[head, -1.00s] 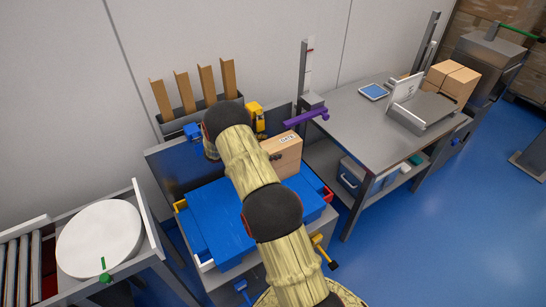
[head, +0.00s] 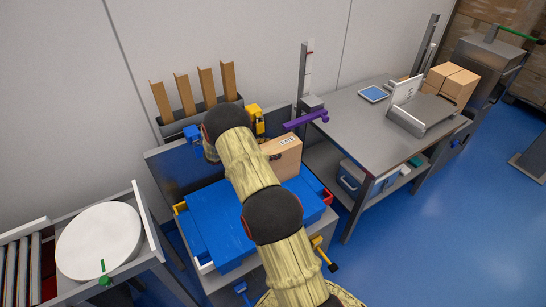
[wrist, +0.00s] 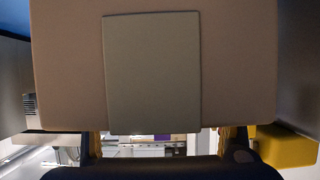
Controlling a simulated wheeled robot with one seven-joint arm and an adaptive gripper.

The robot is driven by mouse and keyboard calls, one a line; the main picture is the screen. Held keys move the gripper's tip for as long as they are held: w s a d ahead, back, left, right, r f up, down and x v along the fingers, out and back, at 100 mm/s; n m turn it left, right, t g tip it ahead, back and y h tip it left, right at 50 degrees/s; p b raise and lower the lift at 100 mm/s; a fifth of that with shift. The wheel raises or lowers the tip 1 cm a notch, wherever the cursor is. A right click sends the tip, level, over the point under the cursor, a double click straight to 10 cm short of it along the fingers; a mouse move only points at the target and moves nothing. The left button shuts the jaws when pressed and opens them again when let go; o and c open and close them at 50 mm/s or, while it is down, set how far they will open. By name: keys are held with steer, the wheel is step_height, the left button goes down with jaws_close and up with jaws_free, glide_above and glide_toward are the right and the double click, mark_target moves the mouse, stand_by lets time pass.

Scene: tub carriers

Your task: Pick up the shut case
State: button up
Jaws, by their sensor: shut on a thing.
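The case is a light brown box with a dark-printed white label. In the head view the case (head: 286,160) stands just above the blue lids, partly hidden behind my arm. In the wrist view the case (wrist: 65,75) fills most of the picture, with a flat grey-green panel on its near face. My gripper (wrist: 165,145) shows along the lower edge of the wrist view, one finger at each side, shut on the case. In the head view my arm hides the gripper. Whether the case's underside is clear of the surface below cannot be told.
Blue lids (head: 222,225) cover the stand below. A purple arm (head: 306,120) on a post is close behind the case. A steel table (head: 365,130) with a scale (head: 423,113) is to the right. A white round turntable (head: 98,240) is at left.

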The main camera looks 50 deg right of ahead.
steer(key=c, duration=0.9)
steer(key=shift+w+r, duration=0.1)
steer(key=shift+r, duration=0.05)
steer(key=shift+c, duration=0.3)
